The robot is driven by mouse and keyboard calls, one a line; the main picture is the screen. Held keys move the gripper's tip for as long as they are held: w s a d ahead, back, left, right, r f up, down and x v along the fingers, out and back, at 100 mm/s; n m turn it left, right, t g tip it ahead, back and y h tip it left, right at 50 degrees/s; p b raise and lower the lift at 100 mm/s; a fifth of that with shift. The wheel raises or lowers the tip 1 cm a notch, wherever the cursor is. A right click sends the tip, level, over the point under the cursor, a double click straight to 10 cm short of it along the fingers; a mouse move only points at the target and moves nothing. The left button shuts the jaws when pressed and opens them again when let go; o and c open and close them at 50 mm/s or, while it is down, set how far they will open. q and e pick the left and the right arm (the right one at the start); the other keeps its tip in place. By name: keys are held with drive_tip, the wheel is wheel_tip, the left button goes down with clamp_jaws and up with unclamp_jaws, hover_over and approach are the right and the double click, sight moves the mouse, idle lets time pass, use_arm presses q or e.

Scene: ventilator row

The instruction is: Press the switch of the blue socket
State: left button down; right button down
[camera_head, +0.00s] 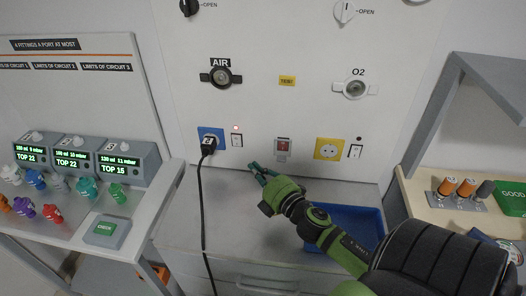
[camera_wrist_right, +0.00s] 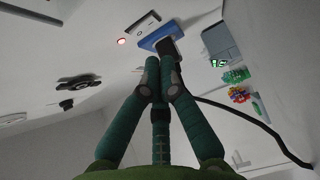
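The blue socket (camera_head: 210,134) is on the wall panel at left, with a black plug (camera_head: 208,146) in it and a cord hanging down. Its white switch (camera_head: 237,140) is just to the right, with a lit red lamp (camera_head: 236,128) above it. In the wrist view the blue socket (camera_wrist_right: 156,38), switch (camera_wrist_right: 140,22) and lamp (camera_wrist_right: 121,41) show beyond my fingertips. My right gripper (camera_head: 258,168) is below and right of the switch, apart from it. Its green fingers (camera_wrist_right: 159,82) meet at the tips with nothing between them. My left gripper is out of view.
A yellow socket (camera_head: 328,149) with its own switch (camera_head: 355,151) is further right, and a small red-buttoned fitting (camera_head: 283,147) is between. A blue tray (camera_head: 345,222) lies on the counter under my right arm. The black cord (camera_head: 203,215) hangs left of my gripper.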

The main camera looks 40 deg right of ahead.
drive_tip(key=shift+s+a, duration=0.15)
drive_tip(key=shift+s, duration=1.4)
